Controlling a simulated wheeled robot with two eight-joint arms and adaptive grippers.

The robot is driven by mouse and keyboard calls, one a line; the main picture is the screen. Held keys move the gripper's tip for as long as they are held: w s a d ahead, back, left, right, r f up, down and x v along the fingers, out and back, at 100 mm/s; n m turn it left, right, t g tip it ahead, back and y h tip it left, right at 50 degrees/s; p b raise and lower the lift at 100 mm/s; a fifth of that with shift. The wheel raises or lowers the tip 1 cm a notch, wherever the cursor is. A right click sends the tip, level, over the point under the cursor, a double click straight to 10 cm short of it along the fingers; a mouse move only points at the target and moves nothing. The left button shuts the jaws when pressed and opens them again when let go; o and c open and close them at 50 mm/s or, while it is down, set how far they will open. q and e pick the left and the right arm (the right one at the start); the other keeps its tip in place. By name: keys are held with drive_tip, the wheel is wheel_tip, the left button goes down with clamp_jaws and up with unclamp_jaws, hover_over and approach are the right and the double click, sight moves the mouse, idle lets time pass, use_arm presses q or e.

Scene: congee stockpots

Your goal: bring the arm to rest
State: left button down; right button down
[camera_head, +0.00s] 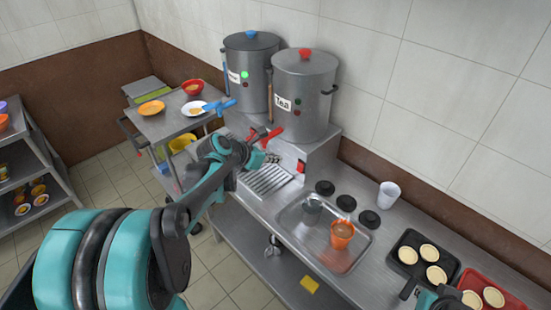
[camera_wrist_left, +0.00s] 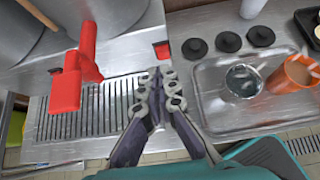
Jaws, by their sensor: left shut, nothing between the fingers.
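My left gripper (camera_head: 268,157) is over the counter beside the drip grate (camera_head: 265,180), below the front of the "Tea" stockpot (camera_head: 301,90). In the left wrist view its fingers (camera_wrist_left: 160,95) are together, with nothing between them, above the right part of the grate. The red tap (camera_wrist_left: 82,65) of the tea pot is to their left, apart from them. A teal and grey part of my right arm (camera_head: 440,298) shows at the bottom right edge. The fingers of my right gripper cannot be made out.
A second stockpot (camera_head: 251,75) with a blue tap stands behind. An orange cup (camera_head: 342,234) with brown liquid and a clear cup (camera_head: 312,204) stand in the sunken tray (camera_head: 296,232). A white cup (camera_head: 388,194), several black discs and a black pan (camera_head: 405,255) are right.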

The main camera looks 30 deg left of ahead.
use_arm(q)
drive_tip(key=s+d+f+m+g+y, duration=0.1)
drive_tip(key=s+d+m, duration=0.5)
drive_tip(key=s+m, duration=0.5)
drive_tip(key=s+d+f+m+g+y, duration=0.1)
drive_tip(key=s+d+m, duration=0.4)
drive_tip(key=s+m, duration=0.6)
drive_tip(key=f+m+y, duration=0.1)
drive_tip(key=m, duration=0.9)
drive_tip(key=shift+d+f+g+y, duration=0.25)
drive_tip(key=shift+d+g+y, duration=0.05)
drive_tip(key=shift+d, duration=0.05)
